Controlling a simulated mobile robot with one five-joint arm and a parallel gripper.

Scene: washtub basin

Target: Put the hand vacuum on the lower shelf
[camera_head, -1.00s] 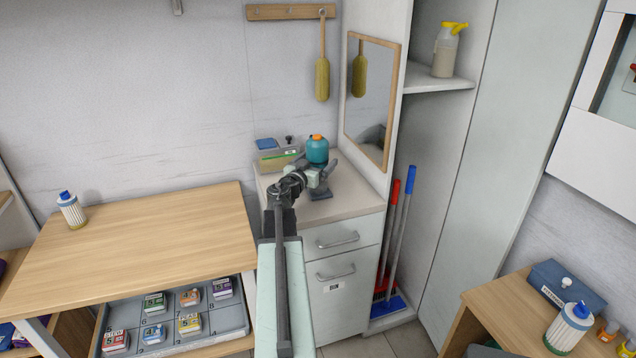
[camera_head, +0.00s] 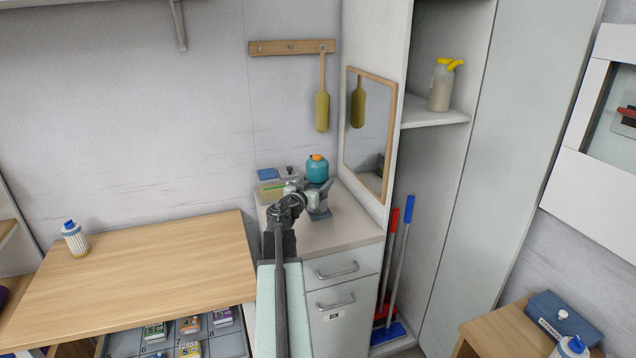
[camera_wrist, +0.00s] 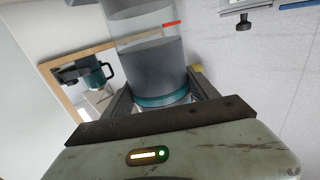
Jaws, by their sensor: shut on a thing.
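The hand vacuum (camera_head: 317,172) has a teal body with an orange top and grey parts below. It is in front of the mirror, over the counter of the drawer cabinet. My gripper (camera_head: 312,197) is shut on it and partly hides it. In the wrist view, a grey and clear cylinder of the vacuum (camera_wrist: 155,70) with a teal ring sits between my jaws (camera_wrist: 163,100). I cannot tell whether its grey end clears the counter. A shelf (camera_head: 432,118) inside the tall cupboard holds a spray bottle. A wall shelf (camera_head: 90,4) shows at the top left.
A red-handled and a blue-handled tool (camera_head: 398,260) stand below in the cupboard. The wooden tabletop (camera_head: 150,260) is mostly clear, with one bottle (camera_head: 74,238).

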